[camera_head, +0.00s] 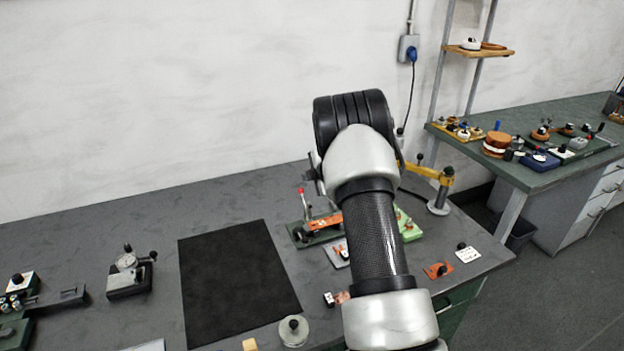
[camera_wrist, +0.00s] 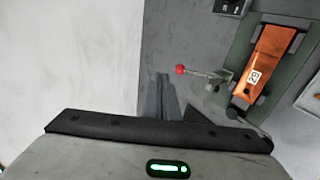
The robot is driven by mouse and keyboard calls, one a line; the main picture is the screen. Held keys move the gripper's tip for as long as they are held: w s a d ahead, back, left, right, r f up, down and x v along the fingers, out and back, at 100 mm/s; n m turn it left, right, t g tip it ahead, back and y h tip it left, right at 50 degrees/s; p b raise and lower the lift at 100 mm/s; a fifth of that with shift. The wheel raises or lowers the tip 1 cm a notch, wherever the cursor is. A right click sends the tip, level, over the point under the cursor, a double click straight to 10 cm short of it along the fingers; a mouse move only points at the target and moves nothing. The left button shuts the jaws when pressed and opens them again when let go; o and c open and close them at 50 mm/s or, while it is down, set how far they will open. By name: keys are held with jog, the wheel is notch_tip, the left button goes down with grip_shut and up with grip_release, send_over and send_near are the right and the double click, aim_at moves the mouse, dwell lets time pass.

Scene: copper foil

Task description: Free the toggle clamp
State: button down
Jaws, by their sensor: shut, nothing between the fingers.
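The toggle clamp (camera_head: 306,207) stands on a green base plate (camera_head: 297,236), its red-tipped handle pointing up in the head view. An orange copper strip (camera_head: 322,224) lies on the plate beside it. In the wrist view the clamp's metal lever (camera_wrist: 208,74) runs from its red knob (camera_wrist: 180,70) to the copper strip's edge, and the strip (camera_wrist: 267,58) carries a "29" label. My gripper (camera_wrist: 162,92) is shut and empty, to the left of and apart from the red knob in the wrist view. In the head view my arm hides part of the plate.
A black mat (camera_head: 238,280) lies left of the clamp. A dial gauge (camera_head: 128,272) stands farther left. A yellow-armed stand (camera_head: 438,195) is right of my arm. A white-and-black block (camera_head: 464,253) and orange piece (camera_head: 438,270) lie near the right edge. A wall rises behind the bench.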

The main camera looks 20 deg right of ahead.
jog(key=s+r, duration=0.5)
jog(key=r, duration=0.3)
jog(key=shift+d+r, duration=0.25)
jog(key=shift+d, duration=0.15)
jog(key=shift+s, duration=0.1)
